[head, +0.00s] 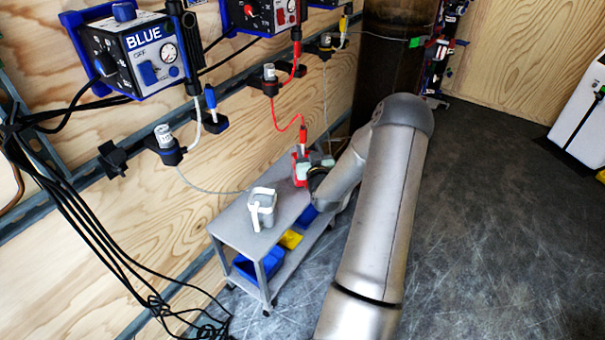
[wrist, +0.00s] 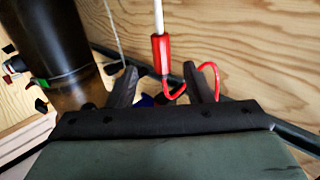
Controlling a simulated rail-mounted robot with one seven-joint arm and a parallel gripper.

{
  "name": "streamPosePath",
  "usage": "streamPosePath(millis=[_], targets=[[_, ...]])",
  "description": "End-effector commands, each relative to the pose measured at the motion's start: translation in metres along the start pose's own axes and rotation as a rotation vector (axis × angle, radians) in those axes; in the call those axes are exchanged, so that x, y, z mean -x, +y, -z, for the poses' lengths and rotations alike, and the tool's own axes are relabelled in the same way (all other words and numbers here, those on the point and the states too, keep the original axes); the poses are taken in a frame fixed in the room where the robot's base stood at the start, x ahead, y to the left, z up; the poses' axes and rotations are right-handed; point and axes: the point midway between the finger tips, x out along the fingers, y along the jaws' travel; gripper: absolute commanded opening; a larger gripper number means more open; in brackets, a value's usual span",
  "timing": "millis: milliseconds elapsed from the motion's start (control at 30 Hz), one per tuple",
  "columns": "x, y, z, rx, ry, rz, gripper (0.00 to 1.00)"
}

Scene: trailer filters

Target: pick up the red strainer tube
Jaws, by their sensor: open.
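The red strainer tube (head: 303,134) stands at the far end of the small grey cart in the head view, with a thin red hose running from its top. In the wrist view, which appears upside down, the tube's red grip (wrist: 161,54) and white shaft show ahead of my gripper, with the hose looping to the right. My gripper (wrist: 159,72) is open, its two dark fingers to either side of the tube's line. I cannot tell how deep between them the tube is. In the head view my gripper (head: 318,164) is beside the tube, partly hidden by my arm.
A grey container with a white handle (head: 262,206) stands on the cart top (head: 232,228). Blue and yellow bins are on its lower shelf. Control boxes and hoses hang on the plywood wall (head: 150,200). A dark cylinder (wrist: 62,55) stands nearby.

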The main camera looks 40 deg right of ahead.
Motion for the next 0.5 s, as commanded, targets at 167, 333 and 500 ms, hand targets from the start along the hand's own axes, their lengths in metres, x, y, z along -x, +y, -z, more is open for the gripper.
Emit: streamPosePath(millis=[167, 333, 500], targets=[[-0.024, -0.001, 0.000, 0.000, 0.000, 0.001, 0.46], [-0.034, -0.001, -0.001, -0.001, 0.000, 0.001, 0.46], [-0.059, -0.001, -0.001, -0.002, 0.001, 0.000, 0.46]])
